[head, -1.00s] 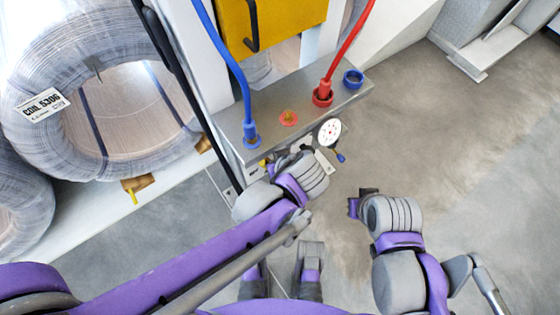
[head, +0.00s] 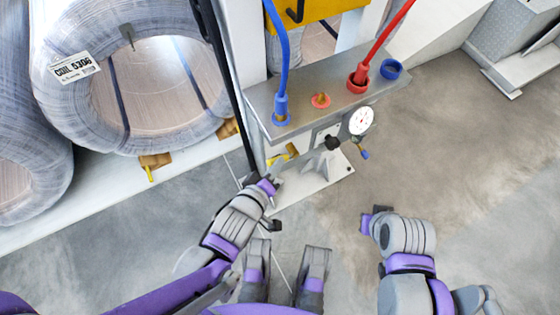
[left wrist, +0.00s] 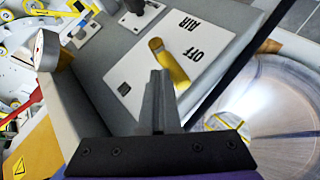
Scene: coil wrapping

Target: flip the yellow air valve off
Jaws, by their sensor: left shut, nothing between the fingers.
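The yellow air valve (head: 284,154) shows in the head view on the front of the grey stand, below the blue hose fitting. In the left wrist view the yellow lever (left wrist: 170,62) lies on a white plate marked AIR and OFF, beside the word OFF. My left gripper (head: 276,183) is shut and empty, below and left of the valve, with a gap between them. Its closed fingers (left wrist: 160,78) point towards the lever in the wrist view. My right gripper (head: 367,222) hangs over the floor at right; its fingers are too unclear to read.
A round gauge (head: 360,121) and a black knob (head: 333,143) are right of the valve. Wire coils (head: 65,90) stand left.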

